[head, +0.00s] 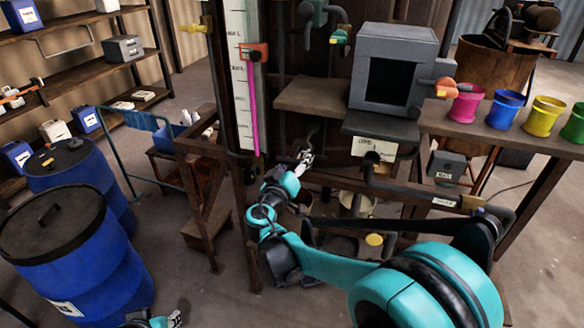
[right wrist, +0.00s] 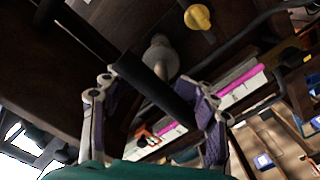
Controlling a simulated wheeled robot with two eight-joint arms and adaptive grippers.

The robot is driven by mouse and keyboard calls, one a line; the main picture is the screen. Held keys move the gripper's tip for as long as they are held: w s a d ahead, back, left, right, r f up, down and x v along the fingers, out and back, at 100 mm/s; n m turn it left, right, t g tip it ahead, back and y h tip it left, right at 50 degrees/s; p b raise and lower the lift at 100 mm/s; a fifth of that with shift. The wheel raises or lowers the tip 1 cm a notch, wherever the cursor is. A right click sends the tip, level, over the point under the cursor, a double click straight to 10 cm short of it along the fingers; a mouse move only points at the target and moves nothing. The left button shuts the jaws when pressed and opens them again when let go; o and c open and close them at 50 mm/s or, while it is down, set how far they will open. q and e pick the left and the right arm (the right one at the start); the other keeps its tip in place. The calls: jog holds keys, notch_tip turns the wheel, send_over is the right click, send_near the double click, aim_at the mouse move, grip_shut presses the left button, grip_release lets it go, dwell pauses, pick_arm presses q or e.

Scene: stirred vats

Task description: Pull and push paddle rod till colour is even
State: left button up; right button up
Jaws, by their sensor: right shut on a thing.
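My right gripper (head: 306,157) is at the front of the dark wooden vat in the head view, low and near the middle. In the right wrist view its two purple-padded fingers (right wrist: 155,88) are closed around a dark bar-shaped handle (right wrist: 172,95). A thin rod behind the handle runs to a round grey collar (right wrist: 160,52) on the dark wood; I take this as the paddle rod. The vat's inside is hidden. A pink column (head: 253,112) stands in the white scale to the left. My left gripper (head: 174,320) is small at the bottom edge, away from the vat.
A grey open-fronted box (head: 392,75) stands on a wooden shelf right of the handle. Pink, blue, yellow and green buckets (head: 506,108) stand on the right bench. Pipes and a yellow knob (right wrist: 198,17) are close by. Blue drums (head: 70,240) stand at the left.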

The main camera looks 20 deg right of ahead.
aim_at(306, 140)
jog(key=b+x, duration=0.1)
jog(key=x, duration=0.8)
jog(key=shift+w+d+f, duration=0.1)
jog(key=shift+w+d, duration=0.1)
grip_shut()
jog(key=shift+w+d, duration=0.15)
jog(key=shift+w, duration=0.1)
jog(key=o, duration=1.6)
grip_release()
jog(key=shift+o, duration=0.7)
jog(key=shift+w+d, duration=0.2)
jog(key=shift+w, duration=0.05)
jog(key=v, duration=1.2)
jog(key=shift+a, duration=0.1)
jog(key=shift+o, duration=0.2)
